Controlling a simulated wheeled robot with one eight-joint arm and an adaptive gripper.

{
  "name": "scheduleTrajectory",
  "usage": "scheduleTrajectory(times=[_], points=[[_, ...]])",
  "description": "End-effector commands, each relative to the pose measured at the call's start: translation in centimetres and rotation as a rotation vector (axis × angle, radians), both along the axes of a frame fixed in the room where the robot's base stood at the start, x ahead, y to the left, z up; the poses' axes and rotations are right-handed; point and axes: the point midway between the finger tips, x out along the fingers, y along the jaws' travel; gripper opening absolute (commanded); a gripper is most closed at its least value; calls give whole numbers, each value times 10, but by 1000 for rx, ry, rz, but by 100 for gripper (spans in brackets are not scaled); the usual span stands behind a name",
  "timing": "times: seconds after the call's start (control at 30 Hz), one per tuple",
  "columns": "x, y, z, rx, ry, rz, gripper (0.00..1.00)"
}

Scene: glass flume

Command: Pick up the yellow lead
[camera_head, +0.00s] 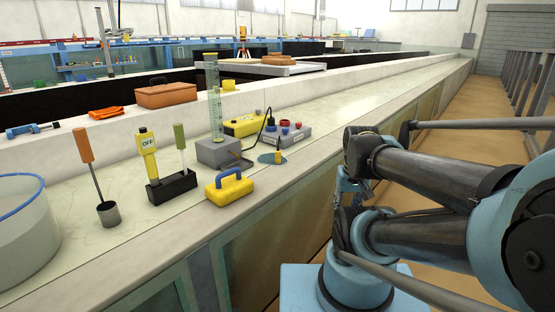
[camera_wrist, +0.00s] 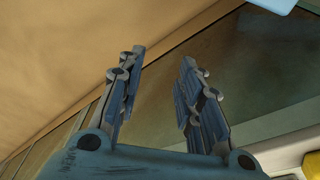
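The yellow lead appears to be the yellow block with a raised handle (camera_head: 229,188), standing near the front edge of the pale ledge in the head view. A yellow patch (camera_wrist: 312,165) is cut off at the lower right corner of the wrist view; I cannot tell for sure whether it is the same block. My gripper (camera_wrist: 162,62) is open and empty, its two fingers apart over a glass panel and tan floor. In the head view my arm is at the right, off the ledge and well apart from the yellow block.
Behind the yellow block stand a black holder (camera_head: 171,188) with a yellow meter and green-handled tool, a grey base (camera_head: 217,152) with a clear cylinder, and a yellow-grey box (camera_head: 247,125). An orange-handled tool (camera_head: 93,170) and a tub (camera_head: 22,235) are left. The ledge's right stretch is clear.

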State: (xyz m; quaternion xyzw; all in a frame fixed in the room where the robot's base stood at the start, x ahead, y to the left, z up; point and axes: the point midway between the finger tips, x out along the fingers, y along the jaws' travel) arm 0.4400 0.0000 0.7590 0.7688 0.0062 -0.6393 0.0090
Motion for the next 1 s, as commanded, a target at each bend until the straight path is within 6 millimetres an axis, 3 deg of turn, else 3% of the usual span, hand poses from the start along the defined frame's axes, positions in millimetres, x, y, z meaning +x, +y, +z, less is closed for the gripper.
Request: scheduleTrajectory(times=[0.03, 0.1, 0.2, 0.37, 0.7, 1.0], points=[[0, 0, 0, 0, 0, 0, 33], [0, 0, 0, 0, 0, 1, 44], [-6, 1, 10, 0, -10, 9, 44], [15, 9, 36, -3, 4, 58, 44], [91, 42, 114, -15, 53, 223, 44], [167, 88, 165, -28, 95, 372, 44]])
